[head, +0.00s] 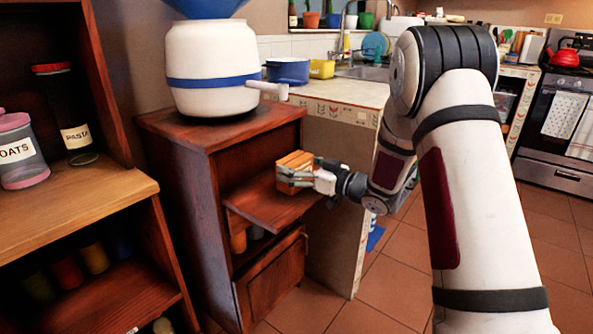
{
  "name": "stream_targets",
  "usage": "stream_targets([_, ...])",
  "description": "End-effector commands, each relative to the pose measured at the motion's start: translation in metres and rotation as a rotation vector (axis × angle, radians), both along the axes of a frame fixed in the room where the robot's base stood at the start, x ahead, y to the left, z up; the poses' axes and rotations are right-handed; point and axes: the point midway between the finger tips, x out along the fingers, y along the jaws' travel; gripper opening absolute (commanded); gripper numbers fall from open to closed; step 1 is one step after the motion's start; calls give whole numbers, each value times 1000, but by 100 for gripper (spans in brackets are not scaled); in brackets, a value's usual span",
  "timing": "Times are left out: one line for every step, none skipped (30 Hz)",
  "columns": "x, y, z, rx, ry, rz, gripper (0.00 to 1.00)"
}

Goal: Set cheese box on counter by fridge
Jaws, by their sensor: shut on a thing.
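An orange box (295,160), which looks like the cheese box, is in my gripper (298,178). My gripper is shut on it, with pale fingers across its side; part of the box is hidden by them. The box is in front of the dark wood cabinet, above or at its pulled-out shelf board (272,207); I cannot tell whether it touches the board. A tiled counter (345,92) stands behind, with a blue pot (287,71) and a yellow container (321,69) on it. No fridge is clearly seen.
A white and blue water dispenser (212,70) stands on the cabinet top (165,124). The cabinet's lower door (272,283) juts out. Left shelves hold an oats jar (20,150) and a pasta jar (72,115). A stove (565,115) is far right; floor tiles are clear.

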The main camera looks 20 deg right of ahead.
Motion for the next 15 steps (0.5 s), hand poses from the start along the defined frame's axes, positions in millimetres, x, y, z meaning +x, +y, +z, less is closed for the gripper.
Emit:
stream_targets([0,0,2,0,-4,0,48])
stream_targets([0,0,2,0,-4,0,48])
stream_targets([0,0,3,0,-4,0,48])
stream_targets([0,0,3,0,-4,0,48])
stream_targets([0,0,3,0,-4,0,48])
stream_targets([0,0,2,0,-4,0,48])
stream_targets([0,0,1,0,-3,0,48])
stream_targets([0,0,0,0,-2,0,48])
stream_targets([0,0,-1,0,-2,0,48])
stream_targets([0,0,-2,0,-1,0,85])
stream_targets([0,0,-1,0,-1,0,92])
stream_targets([0,0,-1,0,-1,0,100])
stream_targets([0,0,-1,0,-1,0,100])
stream_targets([0,0,-1,0,-1,0,100])
stream_targets([0,0,-1,0,-1,0,100])
